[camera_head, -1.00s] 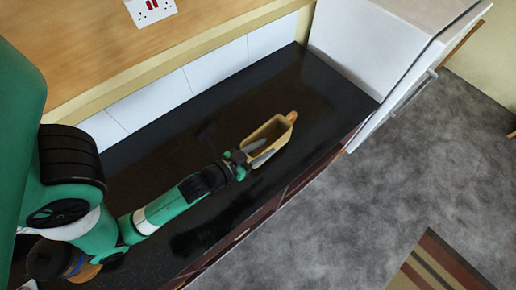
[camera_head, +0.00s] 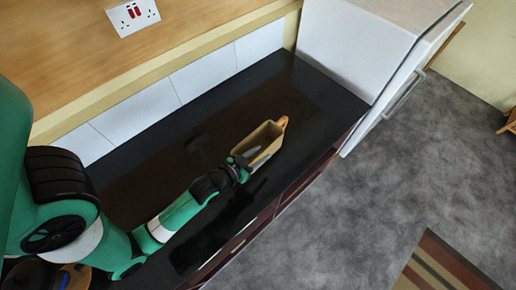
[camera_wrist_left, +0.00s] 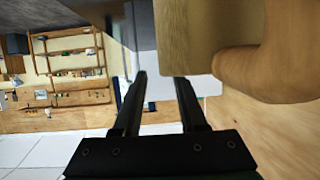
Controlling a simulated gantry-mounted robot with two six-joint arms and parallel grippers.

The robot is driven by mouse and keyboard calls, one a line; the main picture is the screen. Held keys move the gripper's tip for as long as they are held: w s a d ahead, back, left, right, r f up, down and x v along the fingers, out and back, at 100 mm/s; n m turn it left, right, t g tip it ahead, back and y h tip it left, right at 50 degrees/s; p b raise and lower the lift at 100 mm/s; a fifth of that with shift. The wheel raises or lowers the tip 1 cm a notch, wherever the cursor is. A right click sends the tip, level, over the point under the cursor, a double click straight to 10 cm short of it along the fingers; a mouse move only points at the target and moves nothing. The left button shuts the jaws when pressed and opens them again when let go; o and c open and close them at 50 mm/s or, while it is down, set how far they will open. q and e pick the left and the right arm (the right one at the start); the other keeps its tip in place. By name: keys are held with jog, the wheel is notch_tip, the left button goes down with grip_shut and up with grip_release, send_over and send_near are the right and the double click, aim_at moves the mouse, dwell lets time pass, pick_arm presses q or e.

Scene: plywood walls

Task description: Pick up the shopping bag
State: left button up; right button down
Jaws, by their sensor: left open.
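The shopping bag (camera_head: 267,135) looks like a tan, open-topped box with a rounded, lighter brown part at its far end. It stands on the dark worktop in the head view. My left gripper (camera_head: 249,158) is at its near end, with a grey finger against or just beside the bag. In the left wrist view, the two dark fingers (camera_wrist_left: 160,82) are apart, and the bag (camera_wrist_left: 186,35) fills the upper right, close to the right fingertip. I cannot tell whether they touch. A thick rounded tan part (camera_wrist_left: 262,68) shows there. My right gripper is not in view.
The dark glossy worktop (camera_head: 222,122) is clear around the bag. A white appliance (camera_head: 345,45) stands at its far right end. White tiles (camera_head: 203,75) and a socket (camera_head: 133,14) are on the wall behind. The worktop's front edge is close to the bag.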

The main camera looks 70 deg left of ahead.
aim_at(265, 150)
pick_arm(q)
jog(key=x, duration=0.4)
jog(key=shift+a, duration=0.3)
grip_shut()
dwell(1.0)
